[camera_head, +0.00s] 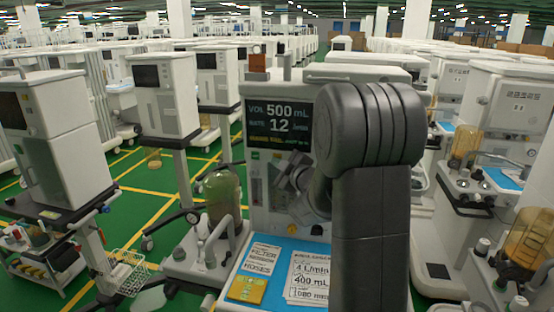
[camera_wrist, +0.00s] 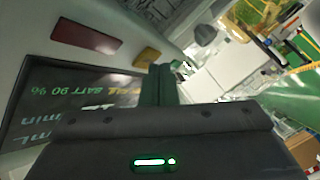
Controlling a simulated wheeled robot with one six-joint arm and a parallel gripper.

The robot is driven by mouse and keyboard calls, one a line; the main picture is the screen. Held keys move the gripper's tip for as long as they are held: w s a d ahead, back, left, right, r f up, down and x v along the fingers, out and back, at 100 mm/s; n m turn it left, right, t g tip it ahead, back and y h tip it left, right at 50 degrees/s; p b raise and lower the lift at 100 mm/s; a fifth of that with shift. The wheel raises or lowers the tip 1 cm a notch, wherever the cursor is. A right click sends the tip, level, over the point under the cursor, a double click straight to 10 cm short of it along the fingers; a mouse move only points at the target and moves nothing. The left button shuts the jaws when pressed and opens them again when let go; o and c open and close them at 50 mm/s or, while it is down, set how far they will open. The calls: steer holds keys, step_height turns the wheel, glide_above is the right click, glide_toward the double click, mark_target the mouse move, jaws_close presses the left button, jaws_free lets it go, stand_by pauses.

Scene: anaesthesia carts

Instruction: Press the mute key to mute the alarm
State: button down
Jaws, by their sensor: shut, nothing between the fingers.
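The anaesthesia machine stands in the middle of the head view, its dark display (camera_head: 279,122) reading VOL 500 mL and RATE 12. In the wrist view the display (camera_wrist: 70,100) shows tilted, with a red rectangle (camera_wrist: 86,33) and an orange one (camera_wrist: 147,57) on the pale panel beside it. I cannot tell which, if either, is the mute key. My gripper (camera_wrist: 165,84) is shut and empty, its fingers near the orange rectangle; contact cannot be told. In the head view my arm hides the panel's right side and much of my gripper.
A blue work surface (camera_head: 279,262) with printed cards and a yellow packet (camera_head: 247,289) lies below the panel. A green canister (camera_head: 222,196) stands at its left. Other carts stand close on both sides, with green floor (camera_head: 150,203) between them at the left.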

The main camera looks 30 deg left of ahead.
steer(key=shift+w+a, duration=0.15)
steer(key=shift+w, duration=0.25)
stand_by(0.3)
steer(key=shift+s, duration=0.1)
steer(key=shift+s+d+b, duration=0.25)
steer(key=shift+s+b, duration=0.45)
steer(key=s+b, duration=0.1)
steer(key=s+d, duration=0.1)
steer(key=s, duration=0.1)
steer(key=s+b, duration=0.1)
steer(key=shift+s+d+b, duration=0.3)
steer(key=shift+s+b, duration=0.05)
steer(key=shift+s, duration=0.05)
stand_by(0.6)
